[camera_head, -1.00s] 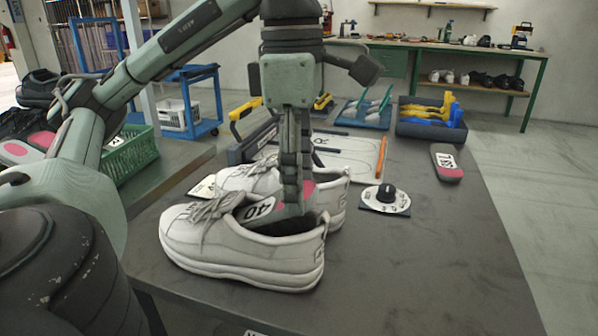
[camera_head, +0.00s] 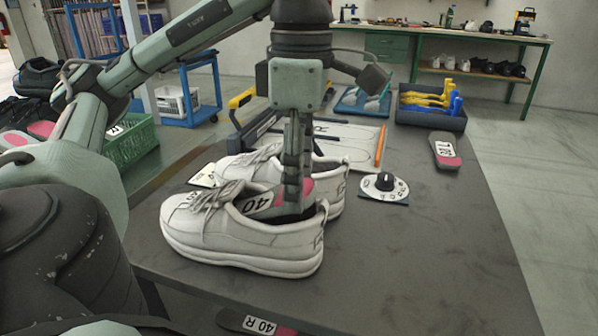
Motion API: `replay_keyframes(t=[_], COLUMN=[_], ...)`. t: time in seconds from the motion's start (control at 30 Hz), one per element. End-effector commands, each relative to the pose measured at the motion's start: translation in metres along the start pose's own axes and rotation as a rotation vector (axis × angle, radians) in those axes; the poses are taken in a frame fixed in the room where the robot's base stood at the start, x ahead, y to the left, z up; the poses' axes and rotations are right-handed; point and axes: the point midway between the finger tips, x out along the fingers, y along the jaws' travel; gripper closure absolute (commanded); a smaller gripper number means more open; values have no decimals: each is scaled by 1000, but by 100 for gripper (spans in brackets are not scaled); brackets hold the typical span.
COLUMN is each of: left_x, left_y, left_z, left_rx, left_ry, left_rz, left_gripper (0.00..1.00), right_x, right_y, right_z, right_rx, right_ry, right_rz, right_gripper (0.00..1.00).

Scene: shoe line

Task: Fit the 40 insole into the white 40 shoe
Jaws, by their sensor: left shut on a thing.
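Two white shoes stand side by side on the dark table, toes to the left. The nearer white shoe (camera_head: 235,245) has the insole (camera_head: 257,203), grey and pink with a white label reading 40, in its opening. The insole's front lies inside, and its heel end is between my left gripper's fingers. My left gripper (camera_head: 297,200) points down over the heel part of the shoe and is shut on the insole. The fingertips and the insole's lower parts are hidden by the shoe's side. The farther white shoe (camera_head: 328,188) is partly hidden behind it. My right gripper is out of view.
A round dial (camera_head: 384,183) and a grey insole (camera_head: 444,150) lie to the right. A dark tray (camera_head: 430,115) with yellow and blue parts stands behind. An insole marked 40 R (camera_head: 258,324) shows below the table's front edge. The right front of the table is clear.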

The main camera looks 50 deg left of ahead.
Motion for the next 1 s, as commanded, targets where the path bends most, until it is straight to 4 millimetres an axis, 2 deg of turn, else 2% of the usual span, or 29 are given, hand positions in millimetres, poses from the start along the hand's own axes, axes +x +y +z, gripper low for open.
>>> replay_keyframes(t=[0.17,0.2,0.4,1.0], left_x=[0,0,0,0], left_y=[0,0,0,0], left_z=[1,1,1,0], left_rx=[-1,-1,-1,-1], left_ry=[-2,-3,-3,-3], left_rz=[0,0,1,1], left_gripper=[74,49,26,26], right_x=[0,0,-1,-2], right_y=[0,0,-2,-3], right_z=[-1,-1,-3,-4], right_rx=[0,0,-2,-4], right_ry=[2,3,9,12], right_rz=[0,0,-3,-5], right_gripper=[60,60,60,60])
